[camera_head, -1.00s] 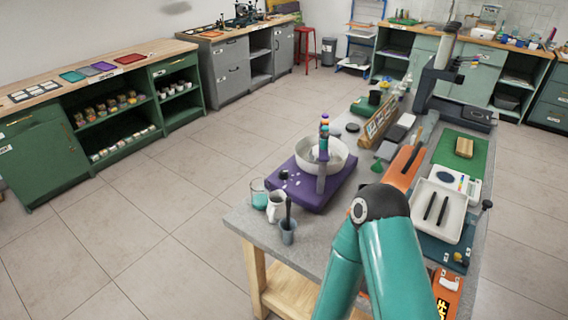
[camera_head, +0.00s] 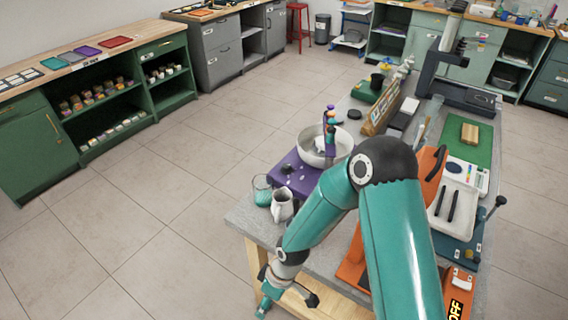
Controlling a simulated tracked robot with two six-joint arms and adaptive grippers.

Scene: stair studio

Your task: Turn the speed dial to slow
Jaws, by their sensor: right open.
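The purple machine (camera_head: 300,178) stands on the grey workbench (camera_head: 243,215), with a white basin (camera_head: 310,150) and a colourful upright stack on it. A small dark knob (camera_head: 287,169) sits on the left part of its purple top, near white marks too small to read. I cannot tell its setting. My right arm reaches across the bench and hides the machine's right side. My right gripper (camera_head: 288,302) hangs low at the front edge of the bench, fingers apart and empty, well away from the knob. My left gripper is not in view.
A teal glass (camera_head: 262,191) and a white pitcher (camera_head: 283,205) stand between the machine and the front edge. A white tray (camera_head: 437,209), a green mat (camera_head: 482,150) and a wooden rack (camera_head: 383,108) fill the bench's right and back. Floor is free to the left.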

